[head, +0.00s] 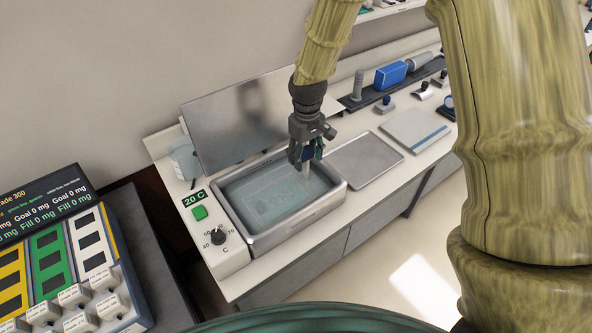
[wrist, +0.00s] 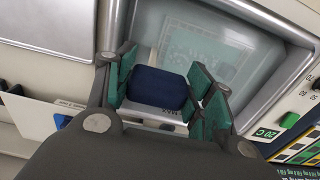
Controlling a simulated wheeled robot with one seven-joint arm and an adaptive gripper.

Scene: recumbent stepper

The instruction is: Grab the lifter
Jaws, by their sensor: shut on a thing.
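My gripper (head: 307,152) is over the right end of the steel water bath (head: 331,206). It is shut on a dark blue block, which looks like the handle of the lifter (wrist: 157,89). In the wrist view the block sits between the green finger pads of my gripper (wrist: 163,84). In the head view the fingers hide most of the block, and a pale piece shows below it. I cannot tell how far the lifter reaches into the bath. A pale, patterned flat shape (head: 265,195) shows in the bath.
A steel lid (head: 235,120) stands open behind the bath. A control panel with a 20 C display (head: 194,198) and a dial (head: 218,237) is at the left. A flat tray (head: 364,160) and a white plate with a blue stripe (head: 414,131) lie to the right.

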